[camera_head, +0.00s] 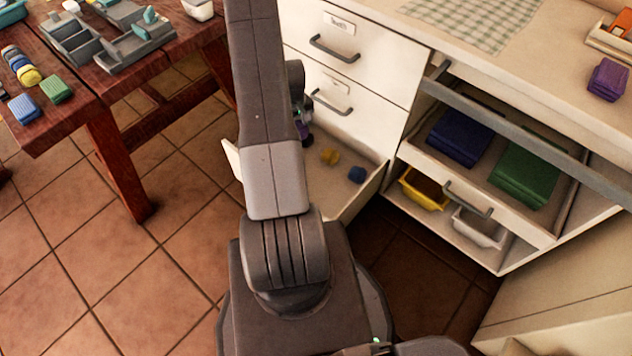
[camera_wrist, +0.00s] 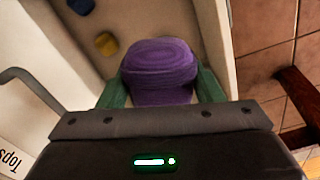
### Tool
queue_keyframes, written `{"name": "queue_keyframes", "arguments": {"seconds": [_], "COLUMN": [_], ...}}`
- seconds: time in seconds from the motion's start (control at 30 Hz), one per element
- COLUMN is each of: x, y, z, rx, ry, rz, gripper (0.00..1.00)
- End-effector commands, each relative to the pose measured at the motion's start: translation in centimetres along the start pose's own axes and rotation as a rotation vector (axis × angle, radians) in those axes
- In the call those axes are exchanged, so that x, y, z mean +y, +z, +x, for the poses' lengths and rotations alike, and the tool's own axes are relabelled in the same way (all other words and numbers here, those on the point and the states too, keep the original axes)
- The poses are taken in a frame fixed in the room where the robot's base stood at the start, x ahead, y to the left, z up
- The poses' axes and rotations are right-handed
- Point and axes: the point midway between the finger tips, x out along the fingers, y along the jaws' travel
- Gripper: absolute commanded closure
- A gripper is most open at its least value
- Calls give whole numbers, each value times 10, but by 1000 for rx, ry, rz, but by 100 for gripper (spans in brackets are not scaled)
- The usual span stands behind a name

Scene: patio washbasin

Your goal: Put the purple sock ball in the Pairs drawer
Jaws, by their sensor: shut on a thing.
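The purple sock ball (camera_wrist: 160,62) is between the green fingers of my gripper (camera_wrist: 163,88) in the wrist view. My gripper is shut on it and holds it over the open bottom drawer (camera_head: 362,195). In the head view my arm hides most of the gripper, and only a bit of purple shows beside the arm. A yellow sock ball (camera_head: 330,157) and a blue sock ball (camera_head: 356,174) lie inside the drawer; they also show at the upper left in the wrist view. The open drawer's label is not visible.
Two closed drawers with labels and handles (camera_head: 333,48) are above the open one. To the right, an open shelf holds blue (camera_head: 461,138) and green folded cloths (camera_head: 523,175). A purple folded item (camera_head: 607,80) lies on the counter. A wooden table (camera_head: 150,75) stands at left.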

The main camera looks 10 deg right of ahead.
Motion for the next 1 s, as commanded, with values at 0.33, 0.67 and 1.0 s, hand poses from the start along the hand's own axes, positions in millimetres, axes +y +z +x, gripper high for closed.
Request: {"name": "queue_keyframes", "arguments": {"seconds": [0.33, 0.67, 1.0], "x": [26, 42, 45], "y": [28, 56, 64], "z": [144, 245, 282], "rx": [-3, -1, 0], "ry": [-2, -1, 0], "rz": [-144, -267, -307], "gripper": [63, 63, 63]}}
